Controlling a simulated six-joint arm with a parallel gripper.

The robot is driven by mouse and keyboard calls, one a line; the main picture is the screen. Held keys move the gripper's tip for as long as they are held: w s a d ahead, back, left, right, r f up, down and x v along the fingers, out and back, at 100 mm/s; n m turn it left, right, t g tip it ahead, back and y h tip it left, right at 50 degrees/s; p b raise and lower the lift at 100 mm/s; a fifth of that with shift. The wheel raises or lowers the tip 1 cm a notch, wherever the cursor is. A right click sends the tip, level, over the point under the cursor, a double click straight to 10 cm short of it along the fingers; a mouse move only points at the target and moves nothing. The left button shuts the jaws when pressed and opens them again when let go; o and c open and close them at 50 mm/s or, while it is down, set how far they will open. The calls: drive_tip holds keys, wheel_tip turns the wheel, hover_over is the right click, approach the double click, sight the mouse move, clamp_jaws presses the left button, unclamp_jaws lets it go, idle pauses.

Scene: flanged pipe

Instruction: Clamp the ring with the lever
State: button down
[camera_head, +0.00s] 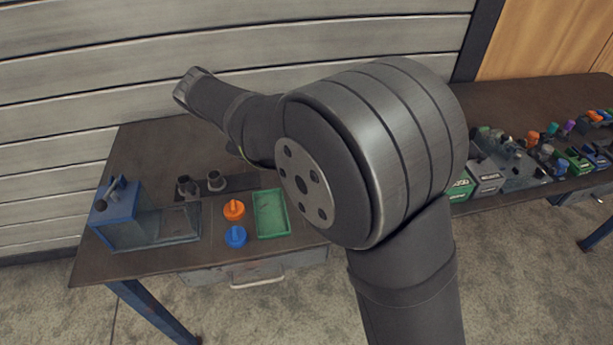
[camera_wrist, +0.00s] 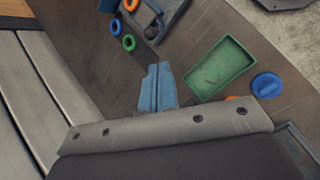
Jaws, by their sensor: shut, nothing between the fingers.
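My gripper (camera_wrist: 157,90) shows in the wrist view as two blue-grey fingers pressed together, empty, above the table. It is hidden behind my arm in the head view. Two short grey pipe ends (camera_head: 215,181) stand on a dark plate left of my arm in the head view. Small rings lie on the table in the wrist view: green (camera_wrist: 129,42), blue (camera_wrist: 114,27) and orange (camera_wrist: 131,5). A grey plate (camera_wrist: 172,18) with a dark blue curved part, possibly a lever, is right of them. I cannot tell which ring or lever is the task's.
A green tray (camera_head: 271,214) lies beside an orange cap (camera_head: 233,210) and a blue cap (camera_head: 236,237). The blue cap also shows in the wrist view (camera_wrist: 267,86). A blue vise-like block (camera_head: 118,212) stands at the left. Crowded boxes (camera_head: 487,177) fill the right side. A slatted wall runs behind.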

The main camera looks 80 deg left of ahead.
drive_tip(key=s+d+f+n+t+y, duration=0.1)
drive_tip(key=s+f+n+t, duration=0.2)
drive_tip(key=n, duration=0.7)
wheel_tip(320, 180, down, 4)
drive_tip(key=s, duration=0.2)
drive_tip(key=shift+s+r+t, duration=0.25)
drive_tip(key=shift+s+t, duration=0.05)
drive_tip(key=w+r+x, duration=0.1)
drive_tip(key=r+x, duration=0.1)
drive_tip(key=x, duration=1)
drive_tip(key=shift+w+a, duration=0.3)
drive_tip(key=shift+w, duration=0.35)
drive_tip(key=shift+r, duration=0.1)
